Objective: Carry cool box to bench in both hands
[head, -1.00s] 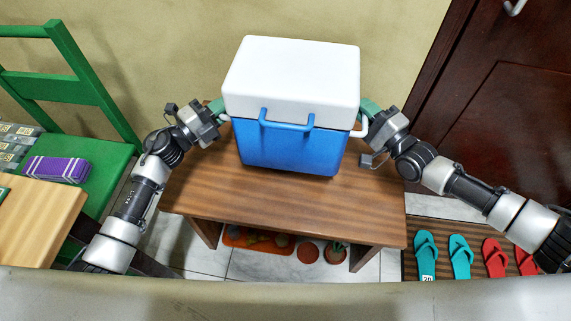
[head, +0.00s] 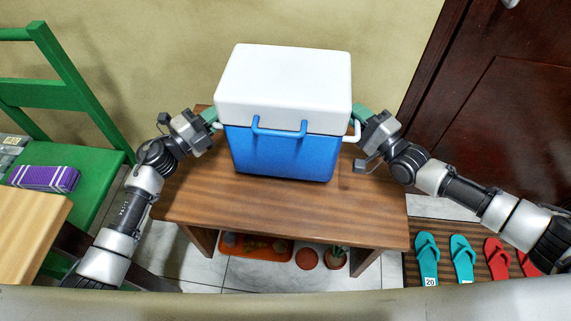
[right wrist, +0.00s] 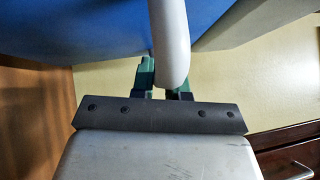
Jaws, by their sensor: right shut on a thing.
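The cool box (head: 280,152), blue with a white lid and a blue front handle, is upright over the wooden bench (head: 240,205). Whether its base touches the bench top, I cannot tell. My left gripper (head: 210,116) is at the white handle on its left side and appears shut on it, its fingertips partly hidden. My right gripper (head: 358,118) is shut on the white handle on the right side. In the right wrist view the green fingers of this gripper (right wrist: 165,80) sit around the white handle (right wrist: 170,45), below the blue box wall (right wrist: 90,25).
A green chair (head: 90,165) and a wooden table (head: 30,235) with a purple striped bundle (head: 45,178) nearby are at the left. Sandals (head: 427,255) lie on a striped mat at the right. An orange tray (head: 250,245) and potted plant (head: 335,257) are under the bench. Bench top in front is clear.

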